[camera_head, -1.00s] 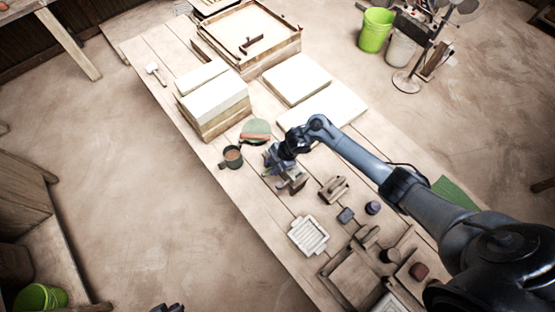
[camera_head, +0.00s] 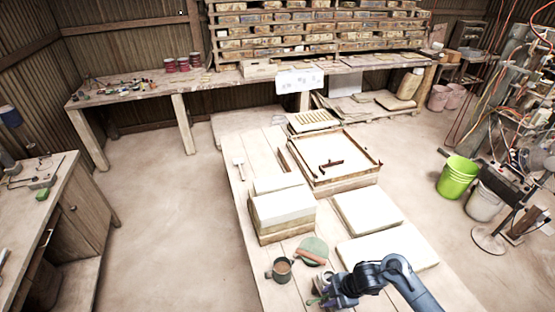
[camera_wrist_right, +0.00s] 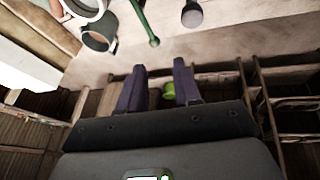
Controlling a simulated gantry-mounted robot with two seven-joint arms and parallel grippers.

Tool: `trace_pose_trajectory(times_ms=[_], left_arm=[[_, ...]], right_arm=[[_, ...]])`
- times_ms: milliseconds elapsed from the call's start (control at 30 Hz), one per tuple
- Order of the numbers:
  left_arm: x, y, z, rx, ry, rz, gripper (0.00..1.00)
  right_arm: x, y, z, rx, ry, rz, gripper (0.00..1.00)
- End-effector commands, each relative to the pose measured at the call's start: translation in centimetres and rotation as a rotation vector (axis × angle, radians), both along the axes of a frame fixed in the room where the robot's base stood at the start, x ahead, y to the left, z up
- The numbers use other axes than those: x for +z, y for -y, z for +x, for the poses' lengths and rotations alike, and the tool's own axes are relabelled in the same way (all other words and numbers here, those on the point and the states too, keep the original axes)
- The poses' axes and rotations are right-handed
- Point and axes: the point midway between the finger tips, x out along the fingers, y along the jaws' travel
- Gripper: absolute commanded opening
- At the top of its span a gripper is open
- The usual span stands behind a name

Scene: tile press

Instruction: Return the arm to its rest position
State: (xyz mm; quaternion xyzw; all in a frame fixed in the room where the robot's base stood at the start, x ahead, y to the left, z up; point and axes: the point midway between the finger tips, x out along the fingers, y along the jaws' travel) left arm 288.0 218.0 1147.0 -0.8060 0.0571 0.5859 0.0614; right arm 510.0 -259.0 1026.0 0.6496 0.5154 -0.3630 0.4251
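My right gripper (camera_head: 326,291) is at the lower middle of the head view, just right of a dark mug (camera_head: 280,269) on the wooden table (camera_head: 240,205). In the right wrist view its two purple fingers (camera_wrist_right: 158,72) stand apart, with nothing held between them. The mug also shows at the upper left of the wrist view (camera_wrist_right: 101,38), apart from the fingers. My right arm comes in from the bottom right. My left gripper is not in view.
Near the right gripper lie a green and orange round item (camera_head: 314,251) and pale slabs (camera_head: 366,213). A pale block (camera_head: 284,212) and a wooden frame (camera_head: 335,160) stand farther back. A green tool (camera_wrist_right: 146,25) shows above the fingers. Open floor lies left of the table.

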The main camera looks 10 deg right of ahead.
Motion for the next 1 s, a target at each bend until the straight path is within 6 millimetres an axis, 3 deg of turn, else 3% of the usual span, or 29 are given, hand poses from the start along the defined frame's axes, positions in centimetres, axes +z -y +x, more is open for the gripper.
trace_pose_trajectory(times_ms=[167, 233, 333, 433, 533, 633, 900, 1000], left_arm=[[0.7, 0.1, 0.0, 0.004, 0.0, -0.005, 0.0], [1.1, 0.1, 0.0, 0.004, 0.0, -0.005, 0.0], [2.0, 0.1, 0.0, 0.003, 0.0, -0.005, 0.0], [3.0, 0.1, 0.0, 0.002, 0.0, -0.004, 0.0], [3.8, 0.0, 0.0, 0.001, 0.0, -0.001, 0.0], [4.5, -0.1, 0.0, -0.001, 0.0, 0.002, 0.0], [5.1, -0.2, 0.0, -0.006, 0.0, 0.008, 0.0], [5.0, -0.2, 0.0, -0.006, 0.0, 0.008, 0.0]], right_arm=[[-3.6, -1.5, -5.2, 0.006, -0.096, 0.024, 0.33], [-5.2, -3.1, -8.6, 0.013, -0.147, 0.049, 0.33], [-6.3, -7.6, -14.0, 0.012, -0.187, 0.12, 0.33], [-5.5, -11.9, -17.6, -0.059, -0.165, 0.164, 0.33], [-2.8, -14.5, -19.4, -0.21, -0.117, 0.171, 0.33], [1.4, -14.6, -20.0, -0.433, -0.074, 0.148, 0.33], [13.6, -7.6, -20.0, -1.041, -0.055, 0.099, 0.33], [16.7, -5.5, -20.2, -1.184, -0.073, 0.101, 0.33]])
